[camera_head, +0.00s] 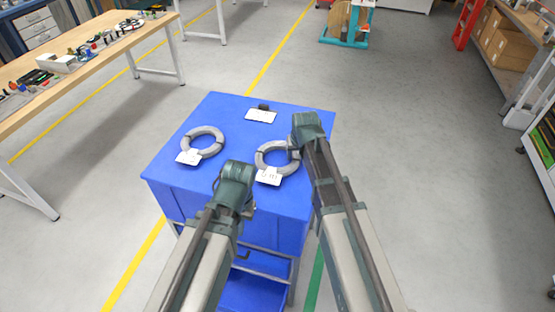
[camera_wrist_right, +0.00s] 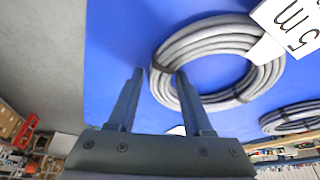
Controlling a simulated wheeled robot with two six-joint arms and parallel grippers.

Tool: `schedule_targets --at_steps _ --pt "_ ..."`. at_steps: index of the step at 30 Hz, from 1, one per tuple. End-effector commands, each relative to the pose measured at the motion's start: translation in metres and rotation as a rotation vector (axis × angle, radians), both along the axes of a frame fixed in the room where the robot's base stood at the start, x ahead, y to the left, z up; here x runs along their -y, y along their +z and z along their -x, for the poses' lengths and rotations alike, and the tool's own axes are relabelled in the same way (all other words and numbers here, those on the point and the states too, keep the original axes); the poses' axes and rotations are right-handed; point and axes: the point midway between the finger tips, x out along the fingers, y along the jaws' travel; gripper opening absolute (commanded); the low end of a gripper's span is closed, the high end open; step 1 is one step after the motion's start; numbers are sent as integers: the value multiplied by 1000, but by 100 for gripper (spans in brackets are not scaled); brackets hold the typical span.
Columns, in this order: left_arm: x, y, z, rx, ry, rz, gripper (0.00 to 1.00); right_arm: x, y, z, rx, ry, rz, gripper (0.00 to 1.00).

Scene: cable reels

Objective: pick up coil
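Two grey cable coils lie flat on a blue cart top (camera_head: 170,160). The right coil (camera_head: 262,160) has a white label reading "5 m"; the left coil (camera_head: 205,134) has a white label too. My right gripper (camera_head: 296,150) is at the right coil's right edge. In the right wrist view its fingers (camera_wrist_right: 160,74) are apart, and the edge of the near coil (camera_wrist_right: 163,88) shows between them; contact cannot be told. The other coil (camera_wrist_right: 292,117) shows at the right there. My left gripper (camera_head: 222,182) is over the cart's front, below the coils; its fingers are mostly hidden.
A wooden workbench (camera_head: 85,60) with parts stands at the left. The floor around the cart is clear.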

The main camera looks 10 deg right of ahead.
Motion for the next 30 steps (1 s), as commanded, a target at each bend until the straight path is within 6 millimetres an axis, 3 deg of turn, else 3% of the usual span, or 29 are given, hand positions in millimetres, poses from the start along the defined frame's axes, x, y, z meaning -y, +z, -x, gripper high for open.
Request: schedule_targets --at_steps 1,8,30 --pt "0 0 0 0 0 0 0 0 0 0 0 0 0 40" --pt "0 0 0 0 0 0 0 0 0 0 0 0 0 0" --pt "0 0 0 0 0 0 0 0 0 0 0 0 0 0"
